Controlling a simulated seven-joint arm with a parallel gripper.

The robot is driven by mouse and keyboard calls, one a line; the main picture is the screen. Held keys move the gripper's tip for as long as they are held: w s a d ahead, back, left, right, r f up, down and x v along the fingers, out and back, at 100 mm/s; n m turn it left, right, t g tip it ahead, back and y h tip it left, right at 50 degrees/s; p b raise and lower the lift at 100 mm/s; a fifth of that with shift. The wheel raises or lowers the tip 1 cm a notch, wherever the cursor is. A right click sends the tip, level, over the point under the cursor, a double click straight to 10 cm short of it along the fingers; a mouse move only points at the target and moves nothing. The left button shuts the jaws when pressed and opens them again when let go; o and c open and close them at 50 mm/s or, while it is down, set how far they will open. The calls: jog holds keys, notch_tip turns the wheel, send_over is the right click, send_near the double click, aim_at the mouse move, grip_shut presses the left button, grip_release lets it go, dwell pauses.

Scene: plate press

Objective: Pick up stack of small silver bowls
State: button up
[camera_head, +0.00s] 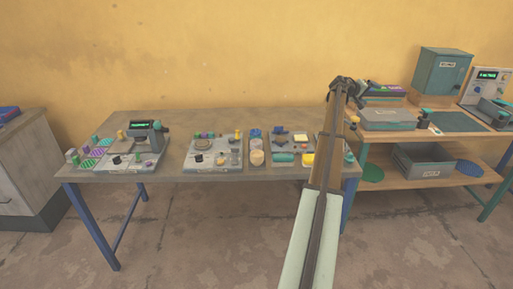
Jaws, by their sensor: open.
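I cannot make out a stack of small silver bowls for certain. A small grey, stack-like shape (236,157) stands at the right of the middle tray (190,165) on the long table. A round grey-brown piece (203,144) lies on the same tray; both are too small to identify. My arm reaches up from the bottom centre-right of the head view. My gripper (351,92) is dark, open and raised in front of the wall, over the gap between the two tables, well to the right of that tray.
The long table (130,122) also holds a left tray with a press-like device (150,135), a tan jar (257,158) and a right tray (292,143). A wooden shelf bench on the right carries a grey box (388,118) and a teal cabinet (442,73).

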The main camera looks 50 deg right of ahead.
jog(key=w+a+r+n+t, duration=0.1)
jog(key=w+a+r, duration=0.45)
jog(key=w, duration=0.25)
jog(key=w+a+r+n+t, duration=0.1)
jog(key=w+a+r, duration=0.3)
jog(key=w+r, duration=0.25)
jog(key=n+t+y, duration=0.3)
jog(key=n+y, duration=1)
jog(key=n, duration=1)
send_over(255, 142)
notch_tip(255, 142, down, 22)
jog(key=f, duration=0.8)
jog(key=shift+w+a, duration=0.15)
jog(key=shift+w, duration=0.1)
jog(key=shift+s+d+f, duration=0.1)
jog(key=shift+s+f, duration=0.05)
jog(key=shift+f, duration=1.15)
jog(key=shift+s+d+f, duration=0.1)
jog(key=shift+s+f, duration=0.05)
jog(key=shift+f, duration=1.1)
jog(key=shift+c, duration=0.4)
jog(key=c, duration=1)
